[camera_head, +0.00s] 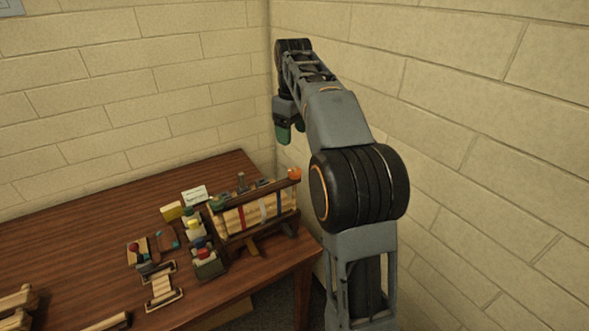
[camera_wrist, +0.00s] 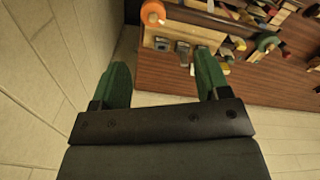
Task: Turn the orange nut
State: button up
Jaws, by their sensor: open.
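The orange nut (camera_head: 294,173) sits at the right end of the top bar of a wooden frame on the table. In the wrist view the orange nut (camera_wrist: 144,14) shows at the top edge as a round orange ring with a paler middle, partly cut off by the picture's edge. My gripper (camera_head: 284,136) hangs above the frame, apart from the nut. In the wrist view my gripper (camera_wrist: 160,68) has its two green fingers spread wide with nothing between them. The nut lies beyond the fingertips, roughly between them.
The wooden frame (camera_head: 258,228) holds strips of several colours. Small bottles and blocks (camera_head: 203,262) stand left of it, with a small wooden rack (camera_head: 163,286) nearby. The brown table (camera_head: 75,235) is bare at the back left. A block wall (camera_head: 480,120) stands close on the right.

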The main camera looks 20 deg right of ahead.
aim_at(295, 168)
jog(key=f, duration=0.4)
jog(key=f+b, duration=0.1)
jog(key=f, duration=0.4)
jog(key=w+d+f, duration=0.1)
jog(key=f, duration=0.3)
jog(key=shift+w+f, duration=0.1)
jog(key=shift+f, duration=0.2)
jog(key=shift+c, duration=0.2)
jog(key=c, duration=0.9)
